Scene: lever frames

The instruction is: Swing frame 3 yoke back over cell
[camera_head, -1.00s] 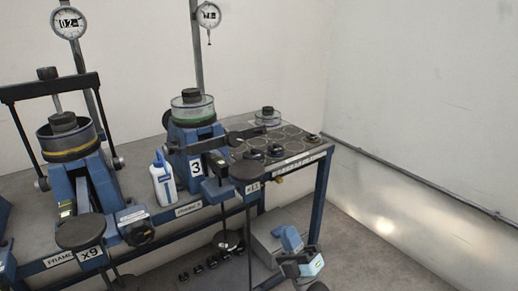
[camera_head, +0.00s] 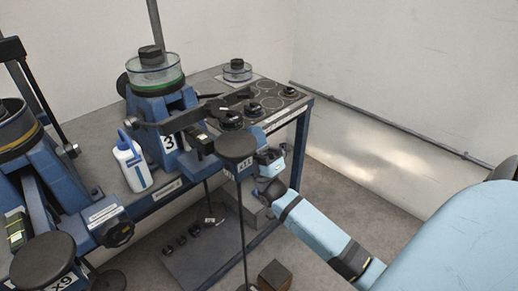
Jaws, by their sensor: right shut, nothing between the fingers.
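Frame 3 (camera_head: 152,108) is a blue stand with a "3" label on its front. Its cell (camera_head: 155,72), a clear ring with a green band and a dark cap, sits on top. The yoke (camera_head: 205,114), a dark bar, lies low across the front of the stand and reaches right over the bench, clear of the cell top. My right gripper (camera_head: 266,158) is shut and empty, just right of the round black hanger plate (camera_head: 235,146) and below the yoke's right end. Whether it touches anything is unclear. My left gripper is out of view.
A white bottle (camera_head: 132,165) stands left of frame 3. Another frame (camera_head: 22,140) stands at far left. A second clear dish (camera_head: 237,71) and dark discs sit on the bench's right end (camera_head: 290,108). Small weights (camera_head: 181,241) lie on the lower shelf. The right floor is open.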

